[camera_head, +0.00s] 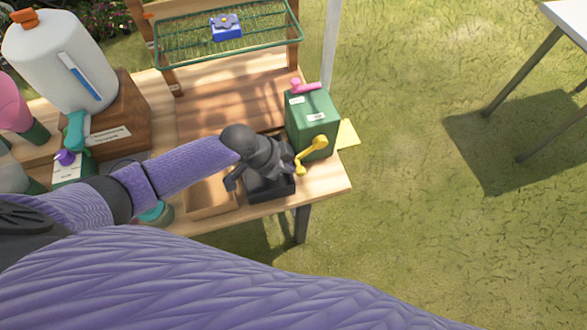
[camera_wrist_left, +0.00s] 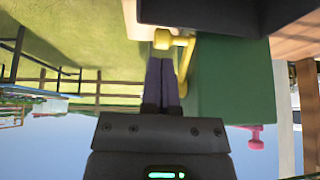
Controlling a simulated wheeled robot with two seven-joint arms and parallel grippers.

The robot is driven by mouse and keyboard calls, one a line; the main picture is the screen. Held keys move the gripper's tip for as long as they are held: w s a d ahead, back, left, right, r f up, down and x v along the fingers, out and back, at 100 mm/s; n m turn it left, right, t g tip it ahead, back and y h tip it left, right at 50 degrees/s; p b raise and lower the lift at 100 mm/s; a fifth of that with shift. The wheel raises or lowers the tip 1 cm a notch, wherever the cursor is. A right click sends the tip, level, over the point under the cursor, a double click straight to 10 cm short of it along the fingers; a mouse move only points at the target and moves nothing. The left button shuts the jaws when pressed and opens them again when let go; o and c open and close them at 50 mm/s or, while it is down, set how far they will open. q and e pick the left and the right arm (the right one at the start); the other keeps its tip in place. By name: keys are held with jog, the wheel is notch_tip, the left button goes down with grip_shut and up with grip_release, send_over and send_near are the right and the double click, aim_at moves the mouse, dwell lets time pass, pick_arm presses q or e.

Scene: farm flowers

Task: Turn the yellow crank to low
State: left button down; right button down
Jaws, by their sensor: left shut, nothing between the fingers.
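The yellow crank (camera_head: 312,153) is on the front side of a green box (camera_head: 313,122) at the right end of the wooden table. In the left wrist view, the crank (camera_wrist_left: 187,48) shows its bent arm and rounded handle end close up, beside the green box wall (camera_wrist_left: 235,80). My left gripper (camera_head: 287,164) is just left of the crank. In the left wrist view its two fingers (camera_wrist_left: 161,62) are together and empty, their tips right at the handle end. I cannot tell whether they touch it. My right gripper is not in view. Any low marking is unreadable.
A pink lever (camera_head: 305,87) is on top of the green box. A black tray (camera_head: 270,186) sits under my left gripper. A wire rack (camera_head: 235,42) holds a blue item behind. A white tank (camera_head: 62,60) stands at left. Open grass lies right of the table.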

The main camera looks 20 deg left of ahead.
aim_at(297, 173)
pick_arm(q)
jog(key=shift+b+x, duration=0.35)
jog(key=shift+x, duration=1.1)
jog(key=f+b, duration=0.2)
jog(key=f+h+b, duration=0.1)
jog(key=b, duration=0.1)
jog(key=shift+w+d+t, duration=0.2)
jog(key=shift+d+t, duration=0.1)
jog(key=shift+d, duration=0.05)
jog(key=shift+w+r, duration=0.1)
jog(key=shift+r, duration=0.25)
